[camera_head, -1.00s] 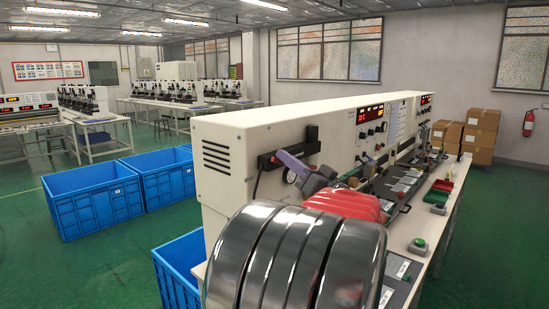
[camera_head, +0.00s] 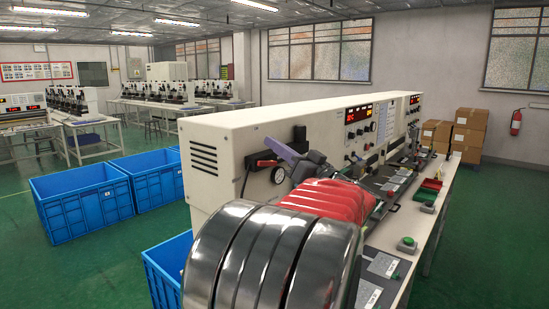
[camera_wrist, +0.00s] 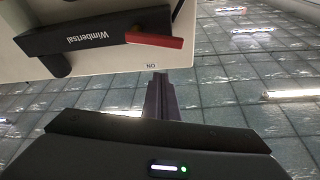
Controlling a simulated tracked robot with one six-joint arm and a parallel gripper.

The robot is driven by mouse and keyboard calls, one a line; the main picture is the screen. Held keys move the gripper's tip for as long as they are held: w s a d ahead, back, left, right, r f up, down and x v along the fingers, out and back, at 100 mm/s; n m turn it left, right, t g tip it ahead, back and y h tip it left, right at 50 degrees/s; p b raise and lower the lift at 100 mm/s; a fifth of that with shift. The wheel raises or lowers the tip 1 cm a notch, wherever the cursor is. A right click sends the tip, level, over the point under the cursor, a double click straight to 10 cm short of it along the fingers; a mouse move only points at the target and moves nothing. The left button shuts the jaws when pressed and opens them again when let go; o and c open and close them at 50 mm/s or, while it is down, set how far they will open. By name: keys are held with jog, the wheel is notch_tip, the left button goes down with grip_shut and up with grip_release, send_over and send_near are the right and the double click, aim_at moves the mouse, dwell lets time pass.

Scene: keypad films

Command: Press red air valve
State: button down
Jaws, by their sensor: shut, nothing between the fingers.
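The red air valve lever (camera_wrist: 155,40) sticks out from a black body marked with white lettering on the pale machine panel, at the top of the wrist view. In the head view the small red lever (camera_head: 267,163) shows on the near end of the machine. In the head view my gripper (camera_head: 270,144) is at the black valve bracket, just above the red lever. I see a gap in the wrist view; depth is unclear.
The long cream machine (camera_head: 220,150) stands on a bench beside my arm. A blue crate (camera_head: 85,205) stands on the floor at the left.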

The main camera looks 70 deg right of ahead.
jog(key=v, duration=1)
jog(key=shift+w+f, duration=0.1)
jog(key=shift+w, duration=0.05)
dwell(0.4)
